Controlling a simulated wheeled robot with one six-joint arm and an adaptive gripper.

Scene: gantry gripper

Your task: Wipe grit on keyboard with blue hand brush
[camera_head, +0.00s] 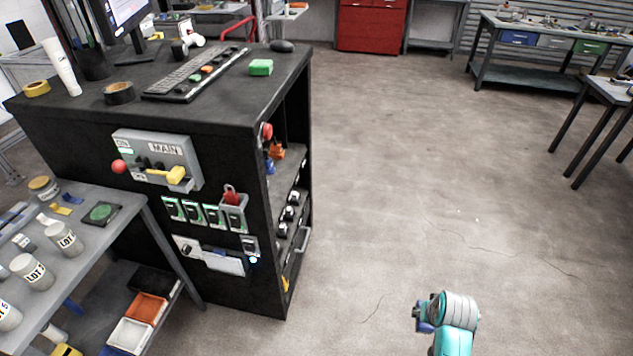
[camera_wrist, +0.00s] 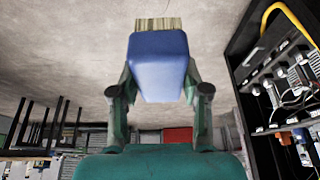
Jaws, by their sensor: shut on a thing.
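The blue hand brush (camera_wrist: 160,68) is held between the two fingers of my gripper (camera_wrist: 158,85) in the wrist view, its pale bristles at the far end. My gripper is shut on its blue body. In the head view my arm is at the lower right, over open floor, well apart from the desk; the gripper is mostly hidden there. The keyboard (camera_head: 178,77) is dark grey with pale keys and lies on top of the black cabinet desk at upper left. Grit on it cannot be made out at this size.
A grey side table (camera_head: 120,225) holds jars. The floor (camera_head: 400,170) right of the cabinet is clear.

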